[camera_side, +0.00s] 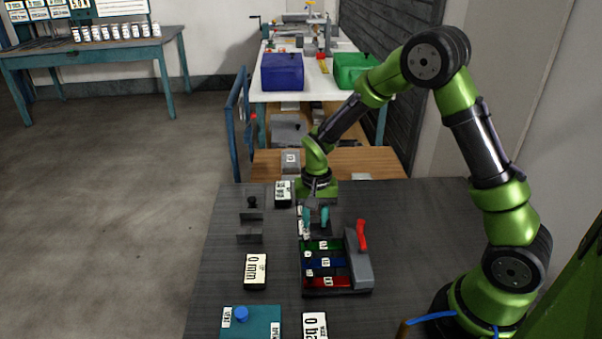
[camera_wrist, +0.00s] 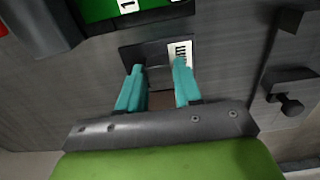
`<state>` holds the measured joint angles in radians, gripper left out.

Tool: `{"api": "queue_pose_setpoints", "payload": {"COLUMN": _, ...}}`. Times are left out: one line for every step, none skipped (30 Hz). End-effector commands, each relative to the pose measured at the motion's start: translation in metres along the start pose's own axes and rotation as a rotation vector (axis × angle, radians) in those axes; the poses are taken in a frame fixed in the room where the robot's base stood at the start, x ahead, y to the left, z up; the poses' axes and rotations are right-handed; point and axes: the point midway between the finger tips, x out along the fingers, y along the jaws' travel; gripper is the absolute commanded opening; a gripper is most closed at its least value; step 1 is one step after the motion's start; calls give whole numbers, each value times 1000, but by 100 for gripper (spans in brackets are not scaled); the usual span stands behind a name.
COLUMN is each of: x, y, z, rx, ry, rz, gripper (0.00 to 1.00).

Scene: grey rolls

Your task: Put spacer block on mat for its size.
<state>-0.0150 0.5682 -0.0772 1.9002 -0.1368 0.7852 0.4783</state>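My gripper (camera_side: 315,218) points down just behind the tray, its two teal fingers apart. The wrist view shows the open fingers (camera_wrist: 158,75) at a dark block with a white printed label (camera_wrist: 180,52). I cannot tell whether the fingers touch it. In the side view my gripper mostly hides this block. The tray holds a green mat (camera_side: 334,245), a blue mat (camera_side: 340,264) and a red mat (camera_side: 345,282), each with a small white label. The green one also shows at the top of the wrist view (camera_wrist: 100,9).
A grey fixture with a red handle (camera_side: 361,236) stands at the tray's right. Dark labelled blocks stand at the back (camera_side: 283,193), left (camera_side: 255,270) and front (camera_side: 315,325). A grey knobbed fixture (camera_side: 250,227) is at left, a teal board with a blue knob (camera_side: 262,322) in front.

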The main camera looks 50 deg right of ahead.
Motion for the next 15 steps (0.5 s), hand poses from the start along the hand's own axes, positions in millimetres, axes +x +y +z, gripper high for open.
{"api": "queue_pose_setpoints", "payload": {"x": 0, "y": 0, "z": 0, "rx": 0, "ry": 0, "rz": 0, "gripper": 42}}
{"api": "queue_pose_setpoints", "payload": {"x": 0, "y": 0, "z": 0, "rx": 0, "ry": 0, "rz": 0, "gripper": 47}}
{"api": "queue_pose_setpoints", "payload": {"x": 0, "y": 0, "z": 0, "rx": 0, "ry": 0, "rz": 0, "gripper": 52}}
{"api": "queue_pose_setpoints", "payload": {"x": 0, "y": 0, "z": 0, "rx": 0, "ry": 0, "rz": 0, "gripper": 52}}
{"api": "queue_pose_setpoints", "payload": {"x": 0, "y": 0, "z": 0, "rx": 0, "ry": 0, "rz": 0, "gripper": 52}}
{"api": "queue_pose_setpoints", "payload": {"x": 0, "y": 0, "z": 0, "rx": 0, "ry": 0, "rz": 0, "gripper": 52}}
{"api": "queue_pose_setpoints", "payload": {"x": 0, "y": 0, "z": 0, "rx": 0, "ry": 0, "rz": 0, "gripper": 52}}
{"api": "queue_pose_setpoints", "payload": {"x": 0, "y": 0, "z": 0, "rx": 0, "ry": 0, "rz": 0, "gripper": 52}}
{"api": "queue_pose_setpoints", "payload": {"x": 0, "y": 0, "z": 0, "rx": 0, "ry": 0, "rz": 0, "gripper": 52}}
{"api": "queue_pose_setpoints", "payload": {"x": -1, "y": 0, "z": 0, "rx": 0, "ry": 0, "rz": 0, "gripper": 52}}
{"api": "queue_pose_setpoints", "payload": {"x": -1, "y": 0, "z": 0, "rx": 0, "ry": 0, "rz": 0, "gripper": 52}}
{"api": "queue_pose_setpoints", "payload": {"x": -2, "y": 0, "z": 0, "rx": 0, "ry": 0, "rz": 0, "gripper": 52}}
{"api": "queue_pose_setpoints", "payload": {"x": -4, "y": 0, "z": 0, "rx": 0, "ry": 1, "rz": -1, "gripper": 52}}
{"api": "queue_pose_setpoints", "payload": {"x": -6, "y": 0, "z": 0, "rx": 0, "ry": 1, "rz": -1, "gripper": 52}}
{"api": "queue_pose_setpoints", "payload": {"x": -10, "y": -1, "z": -1, "rx": 0, "ry": 3, "rz": -2, "gripper": 52}}
